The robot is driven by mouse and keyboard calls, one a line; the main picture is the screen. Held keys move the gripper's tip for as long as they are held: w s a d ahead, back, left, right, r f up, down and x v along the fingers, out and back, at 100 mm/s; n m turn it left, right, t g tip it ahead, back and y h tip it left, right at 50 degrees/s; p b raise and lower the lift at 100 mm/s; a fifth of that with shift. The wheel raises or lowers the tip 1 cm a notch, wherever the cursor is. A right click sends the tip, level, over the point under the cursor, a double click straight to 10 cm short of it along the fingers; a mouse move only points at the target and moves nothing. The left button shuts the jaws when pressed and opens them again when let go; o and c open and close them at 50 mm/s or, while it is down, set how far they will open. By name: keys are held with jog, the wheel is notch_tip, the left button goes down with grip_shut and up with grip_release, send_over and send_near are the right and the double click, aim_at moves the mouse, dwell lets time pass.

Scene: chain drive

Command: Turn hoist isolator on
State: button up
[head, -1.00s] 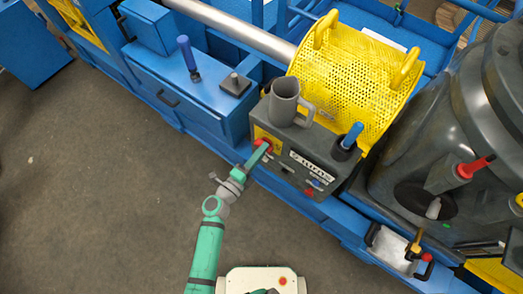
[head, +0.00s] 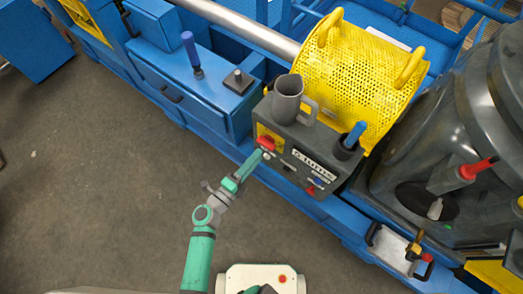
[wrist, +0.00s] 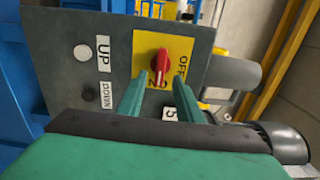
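The hoist isolator is a red rotary knob (wrist: 163,68) on a yellow plate (wrist: 178,46), seen in the wrist view. An OFF label shows right of the knob; another label below it is partly covered by my fingers. The knob's long side runs roughly up and down in that view. In the head view the red knob (head: 266,143) is on the front of the grey control box (head: 318,164). My gripper (head: 257,156) is just in front of it. In the wrist view my gripper (wrist: 157,82) has its two green fingers apart, with nothing held, tips just short of the knob.
White UP (wrist: 103,53) and black DOWN (wrist: 107,95) labelled buttons sit left of the plate. A grey mug (head: 287,98) and a blue-handled tool (head: 352,138) stand on the box. A yellow perforated guard (head: 360,70) is behind. The floor at left is clear.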

jog(key=v, duration=0.5)
jog(key=shift+s+a, duration=0.2)
jog(key=shift+s, duration=0.1)
jog(key=s+d+r+n+y, duration=0.3)
jog(key=s+r+n+y, duration=0.2)
jog(key=s+n, duration=0.5)
jog(key=s+d+r+n+y, duration=0.3)
jog(key=s+r+n+y, duration=0.2)
jog(key=s+n, duration=0.5)
jog(key=r+n, duration=0.1)
jog(key=n, duration=0.4)
jog(key=shift+d+r+t+y, duration=0.2)
jog(key=shift+t+y, duration=0.1)
jog(key=shift+t, duration=0.1)
